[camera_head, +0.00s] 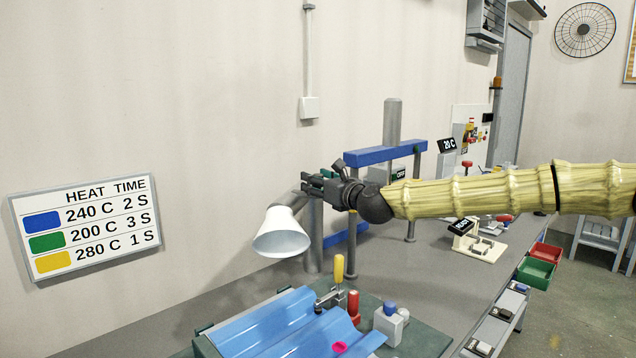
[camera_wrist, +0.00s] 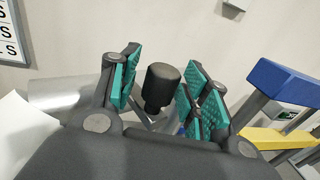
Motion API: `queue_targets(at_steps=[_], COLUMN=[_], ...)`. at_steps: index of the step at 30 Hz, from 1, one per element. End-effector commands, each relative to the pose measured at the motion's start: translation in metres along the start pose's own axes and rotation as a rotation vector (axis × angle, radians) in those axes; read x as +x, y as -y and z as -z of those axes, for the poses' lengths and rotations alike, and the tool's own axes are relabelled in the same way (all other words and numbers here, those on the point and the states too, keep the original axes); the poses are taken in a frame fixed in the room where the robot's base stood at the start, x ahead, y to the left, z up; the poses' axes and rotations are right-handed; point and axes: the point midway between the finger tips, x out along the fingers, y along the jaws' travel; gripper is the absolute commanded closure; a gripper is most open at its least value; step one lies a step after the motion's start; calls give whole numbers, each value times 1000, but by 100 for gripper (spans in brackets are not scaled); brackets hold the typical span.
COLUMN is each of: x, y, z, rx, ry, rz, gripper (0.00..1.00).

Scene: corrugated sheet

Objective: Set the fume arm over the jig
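The fume arm's white cone hood (camera_head: 282,235) hangs mouth-down at the wall side, left of and behind the jig (camera_head: 418,342). Its pale edge shows at the left of the wrist view (camera_wrist: 22,140). My gripper (camera_head: 318,184) is at the top of the fume arm, above the hood. In the wrist view its teal-padded fingers (camera_wrist: 158,92) stand apart around a black knob (camera_wrist: 162,85). A gap shows on the knob's left; contact on its right is unclear. The jig bears a blue corrugated sheet (camera_head: 268,325) with a pink mark (camera_head: 340,347).
Clamps with a yellow handle (camera_head: 338,268) and a red handle (camera_head: 353,306) stand up at the jig. A blue-beamed frame (camera_head: 372,155) stands behind my wrist. A green bin (camera_head: 535,272) hangs at the bench's right edge. Bare bench (camera_head: 430,275) lies right of the jig.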

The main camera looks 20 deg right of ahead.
Motion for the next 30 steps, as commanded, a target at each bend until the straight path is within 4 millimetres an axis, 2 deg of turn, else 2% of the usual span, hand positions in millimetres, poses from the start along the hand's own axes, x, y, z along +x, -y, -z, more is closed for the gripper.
queue_targets(at_steps=[9,14,30], x=[-1,-11,-87], y=[0,1,1], z=[0,-1,-1], rx=[0,2,2], ry=[1,1,3], rz=[0,1,1], gripper=[51,51,51])
